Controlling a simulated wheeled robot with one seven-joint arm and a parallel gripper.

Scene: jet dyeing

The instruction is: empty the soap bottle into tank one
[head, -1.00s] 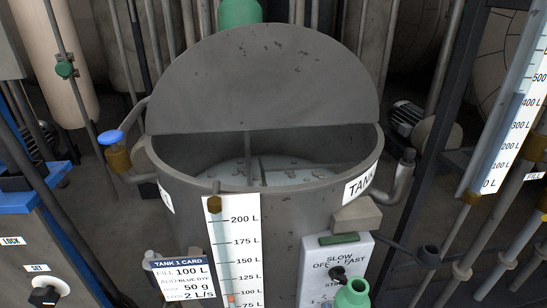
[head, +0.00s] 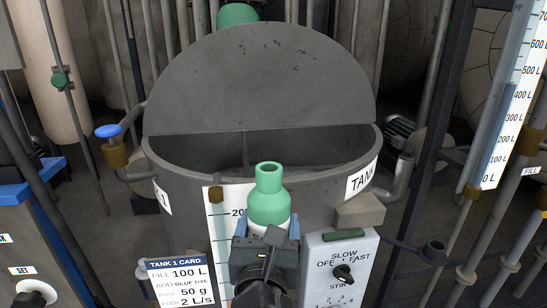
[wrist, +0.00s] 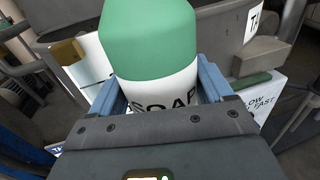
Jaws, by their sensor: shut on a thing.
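The soap bottle (head: 267,200) is white with a green shoulder and neck, and it stands upright in my gripper (head: 266,236). In the wrist view the bottle (wrist: 155,85) shows part of the word SOAP between the blue fingers of my gripper (wrist: 160,100). The gripper is shut on the bottle. Tank one (head: 300,205) is a grey round tank behind the bottle, with its half lid (head: 262,85) raised at the back and its front half open. The bottle is in front of the tank's near rim, its neck about level with that rim in the picture.
A level gauge (head: 218,235) and the tank 1 card (head: 180,284) stand at the tank's front. A stir control box (head: 340,262) is right of my gripper. A blue-handled valve (head: 108,131) is at left, and a large scale (head: 508,110) at far right.

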